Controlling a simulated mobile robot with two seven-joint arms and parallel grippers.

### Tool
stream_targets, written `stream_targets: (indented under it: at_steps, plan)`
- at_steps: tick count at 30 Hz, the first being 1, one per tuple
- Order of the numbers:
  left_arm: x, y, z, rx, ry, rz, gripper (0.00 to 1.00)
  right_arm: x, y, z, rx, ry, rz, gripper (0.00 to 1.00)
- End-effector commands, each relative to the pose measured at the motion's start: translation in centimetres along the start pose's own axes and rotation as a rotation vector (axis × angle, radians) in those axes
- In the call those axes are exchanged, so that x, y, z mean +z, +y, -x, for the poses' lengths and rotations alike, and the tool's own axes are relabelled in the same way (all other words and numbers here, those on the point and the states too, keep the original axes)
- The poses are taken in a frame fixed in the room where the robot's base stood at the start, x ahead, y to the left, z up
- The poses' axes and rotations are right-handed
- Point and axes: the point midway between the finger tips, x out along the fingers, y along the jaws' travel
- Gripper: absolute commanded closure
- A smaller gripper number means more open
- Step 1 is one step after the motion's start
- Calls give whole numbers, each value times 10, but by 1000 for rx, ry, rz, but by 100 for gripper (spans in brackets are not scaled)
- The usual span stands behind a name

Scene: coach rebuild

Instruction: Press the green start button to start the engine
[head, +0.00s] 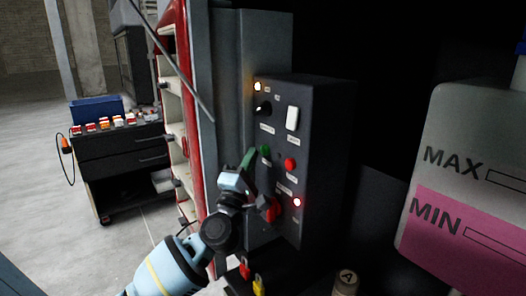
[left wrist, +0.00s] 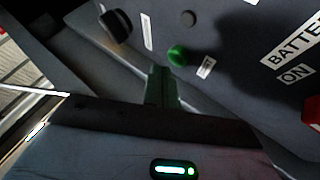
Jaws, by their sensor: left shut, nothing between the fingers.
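The dark control box (head: 325,150) stands in the middle of the head view. The green start button (head: 265,150) is on its front face, left of a red button (head: 290,164). My left gripper (head: 254,160) is shut and empty, with its fingertips close to the green button. In the left wrist view the green button (left wrist: 177,54) is just beyond the shut green fingertips (left wrist: 161,82). A small gap seems to show between them, but I cannot tell whether they touch. My right gripper is not in view.
The box also carries a black knob (head: 263,108), a white switch (head: 292,118), a red rotary handle (head: 273,209) and lit lamps. A pink-filled tank (head: 470,225) stands at the right. A red shelf (head: 178,100) and a dark tool cart (head: 122,155) are at the left.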

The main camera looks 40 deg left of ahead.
Motion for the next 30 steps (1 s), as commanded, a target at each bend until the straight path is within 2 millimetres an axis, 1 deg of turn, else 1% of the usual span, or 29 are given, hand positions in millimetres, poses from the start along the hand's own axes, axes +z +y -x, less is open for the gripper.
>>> stream_targets:
  at_steps: [11, 19, 30]
  plan:
    - [0, 0, 0, 0, 0, 0, 100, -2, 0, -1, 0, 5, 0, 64]
    - [4, -2, -6, 1, 0, 2, 100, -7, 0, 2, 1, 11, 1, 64]
    - [4, -4, -6, 0, 0, 0, 100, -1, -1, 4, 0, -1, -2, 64]
